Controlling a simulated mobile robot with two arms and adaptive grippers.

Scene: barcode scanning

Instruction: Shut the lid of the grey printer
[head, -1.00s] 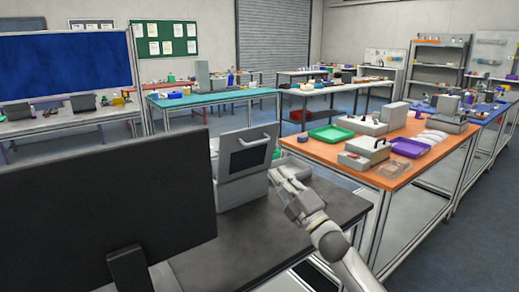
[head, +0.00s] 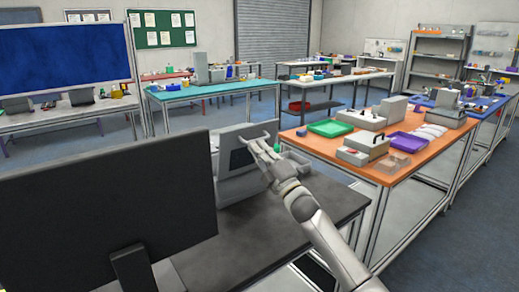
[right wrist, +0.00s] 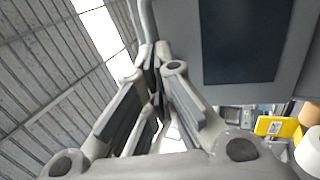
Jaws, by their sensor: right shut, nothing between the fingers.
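The grey printer (head: 230,188) stands on the dark table behind the black monitor. Its lid (head: 231,139) stands raised, with a dark window and a light bar handle (head: 265,124) near the top. The lid and its dark window (right wrist: 245,40) also fill the upper right of the right wrist view. My right gripper (head: 259,145) is at the lid's front, just below the handle, its fingers shut and empty. In the right wrist view its fingertips (right wrist: 160,55) are close to the handle; I cannot tell whether they touch. My left gripper is not in view.
The black monitor (head: 110,215) blocks the left front of the table. The dark tabletop (head: 250,240) is clear in front of the printer. An orange table (head: 340,150) with trays and devices stands to the right. A yellow item (right wrist: 278,126) shows in the right wrist view.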

